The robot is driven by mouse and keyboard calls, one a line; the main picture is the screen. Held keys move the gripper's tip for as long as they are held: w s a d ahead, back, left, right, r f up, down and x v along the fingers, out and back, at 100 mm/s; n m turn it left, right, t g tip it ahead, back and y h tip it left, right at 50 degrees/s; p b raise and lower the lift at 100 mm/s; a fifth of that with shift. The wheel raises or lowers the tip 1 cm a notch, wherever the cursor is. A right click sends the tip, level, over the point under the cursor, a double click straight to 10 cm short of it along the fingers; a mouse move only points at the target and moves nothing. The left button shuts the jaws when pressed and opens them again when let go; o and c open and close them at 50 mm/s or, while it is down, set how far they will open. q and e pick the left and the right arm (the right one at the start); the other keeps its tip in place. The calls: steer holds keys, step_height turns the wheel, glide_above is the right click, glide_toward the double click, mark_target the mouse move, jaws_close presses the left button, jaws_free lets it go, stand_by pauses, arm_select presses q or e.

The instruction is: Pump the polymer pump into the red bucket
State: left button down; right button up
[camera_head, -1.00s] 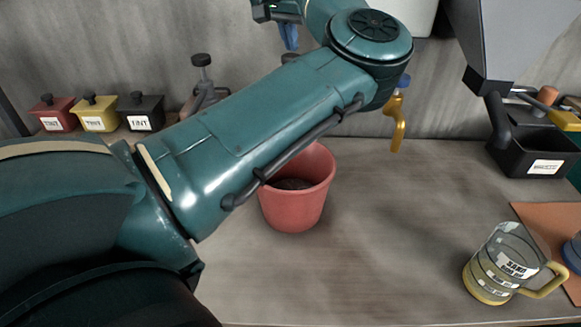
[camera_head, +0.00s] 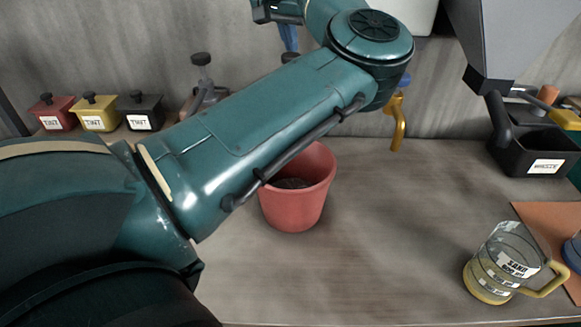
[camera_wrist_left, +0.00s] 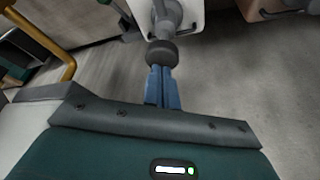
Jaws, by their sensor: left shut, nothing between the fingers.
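The red bucket (camera_head: 293,208) stands upright on the table, partly behind my left arm, with dark grey contents. My left gripper (camera_head: 290,45) is at the back, its blue fingers shut, empty and pointing down. Just below the fingertips is a dark pump knob (camera_head: 290,57); my arm hides the pump under it. In the left wrist view the shut fingers (camera_wrist_left: 162,88) are at the round dark knob (camera_wrist_left: 161,53), on a grey stem above a white body. I cannot tell whether they touch. No label shows on this pump. My right gripper is out of view.
Another dark-knobbed pump (camera_head: 201,62) stands back left, beside red, yellow and black tint boxes (camera_head: 97,113). A yellow spout (camera_head: 398,128) hangs right of my arm. A sand jug (camera_head: 500,265) and black bin (camera_head: 538,152) are right. The table right of the bucket is clear.

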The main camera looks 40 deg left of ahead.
arm_select(q)
steer(key=shift+f+b, duration=0.85)
steer(key=shift+f, duration=1)
steer(key=shift+r, duration=0.1)
steer(key=shift+r+p, duration=1.6)
steer(key=shift+r, duration=0.6)
